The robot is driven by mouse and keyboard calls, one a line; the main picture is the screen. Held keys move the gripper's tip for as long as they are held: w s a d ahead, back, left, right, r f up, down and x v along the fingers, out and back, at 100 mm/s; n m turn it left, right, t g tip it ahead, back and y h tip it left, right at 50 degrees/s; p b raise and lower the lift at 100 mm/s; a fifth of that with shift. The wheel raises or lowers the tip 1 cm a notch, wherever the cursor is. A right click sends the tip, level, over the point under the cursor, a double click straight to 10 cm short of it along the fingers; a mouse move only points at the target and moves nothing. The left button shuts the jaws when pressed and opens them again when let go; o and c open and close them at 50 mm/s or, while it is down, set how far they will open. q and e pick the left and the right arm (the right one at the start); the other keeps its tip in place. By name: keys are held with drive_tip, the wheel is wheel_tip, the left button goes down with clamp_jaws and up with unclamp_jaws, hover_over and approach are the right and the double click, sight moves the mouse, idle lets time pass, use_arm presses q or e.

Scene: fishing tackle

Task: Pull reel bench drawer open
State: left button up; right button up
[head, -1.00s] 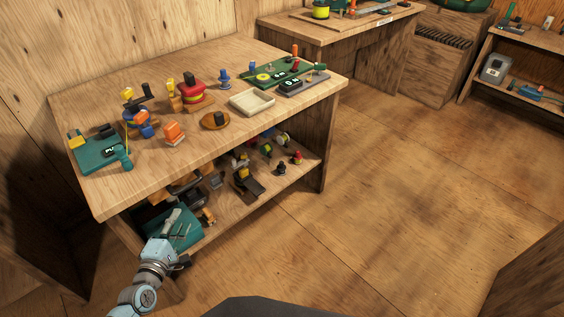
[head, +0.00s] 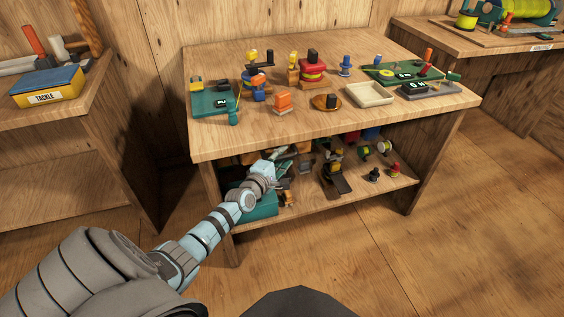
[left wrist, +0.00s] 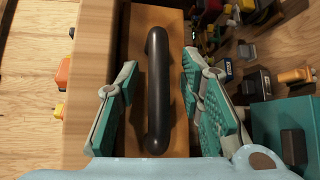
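The reel bench (head: 300,130) stands ahead of me, with an open shelf below its top. In the left wrist view, an orange-brown drawer front (left wrist: 178,30) sits just under the bench's front edge and bears a long black bar handle (left wrist: 157,90). My left gripper (left wrist: 160,62) is open, with one teal-padded finger on each side of the handle. I see gaps between the pads and the bar. In the head view, my left gripper (head: 284,158) is under the bench top near its left end, and my arm hides most of the drawer. My right gripper is out of view.
Several reels and tools stand on the bench top, with a cream tray (head: 370,95). The lower shelf (head: 350,195) holds a teal box (head: 262,208) and small parts close to the gripper. A side bench at left holds a tackle box (head: 47,88). The floor in front is clear.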

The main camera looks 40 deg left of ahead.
use_arm(q)
clamp_jaws()
idle(0.3)
drive_tip(key=s+d+p, duration=0.7)
drive_tip(key=s+d, duration=0.2)
drive_tip(key=d, duration=0.4)
drive_tip(key=shift+s+d+p, duration=0.2)
drive_tip(key=shift+d+p, duration=0.1)
drive_tip(key=shift+r, duration=0.1)
unclamp_jaws()
